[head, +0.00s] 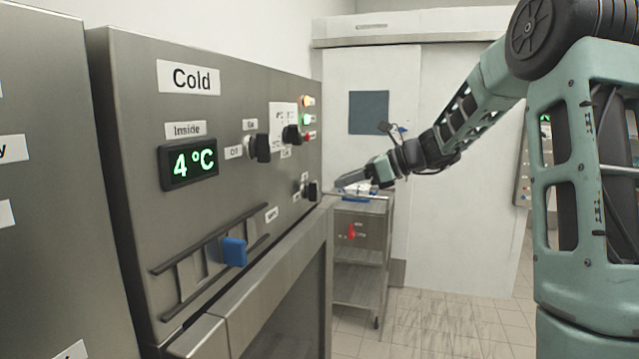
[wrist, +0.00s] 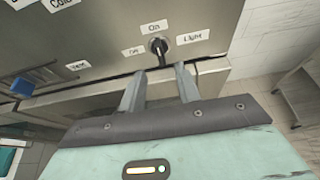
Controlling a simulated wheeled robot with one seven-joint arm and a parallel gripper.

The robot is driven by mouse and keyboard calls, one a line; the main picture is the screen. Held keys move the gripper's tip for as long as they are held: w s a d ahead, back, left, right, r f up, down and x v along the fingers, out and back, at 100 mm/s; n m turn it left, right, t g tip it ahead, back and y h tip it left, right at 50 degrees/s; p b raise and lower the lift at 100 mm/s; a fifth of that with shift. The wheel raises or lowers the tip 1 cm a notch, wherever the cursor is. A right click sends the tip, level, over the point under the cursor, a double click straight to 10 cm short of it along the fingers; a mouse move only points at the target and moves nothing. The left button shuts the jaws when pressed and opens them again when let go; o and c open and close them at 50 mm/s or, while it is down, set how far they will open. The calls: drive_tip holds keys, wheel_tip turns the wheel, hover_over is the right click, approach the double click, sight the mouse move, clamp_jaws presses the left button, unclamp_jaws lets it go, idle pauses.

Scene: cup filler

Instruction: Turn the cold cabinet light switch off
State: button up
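The cold cabinet (head: 120,150) carries a sign reading "Cold" and a green 4 °C display. Its light switch, a small black knob (head: 312,191), is at the lower right of the panel. In the wrist view the light switch (wrist: 158,46) has an "On" label above, a "Light" label to its right and what looks like an "Off" label to its left. My gripper (head: 338,186) is close in front of the switch. In the wrist view my gripper (wrist: 160,72) is open, with its two fingertips just short of the knob on either side. I cannot tell whether they touch it.
Two more black knobs (head: 260,148) (head: 291,135) and lit indicators (head: 307,118) are higher on the panel. A blue slider (head: 234,252) sits lower left. A metal cart (head: 358,240) stands beyond the cabinet. Tiled floor (head: 450,320) is open at the right.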

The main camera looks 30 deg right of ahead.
sight(317, 190)
drive_tip(key=p+x, duration=0.2)
drive_tip(key=x, duration=0.5)
drive_tip(key=shift+w+a+f, duration=0.15)
drive_tip(key=shift+w+a, duration=0.05)
drive_tip(key=shift+w, duration=0.1)
clamp_jaws()
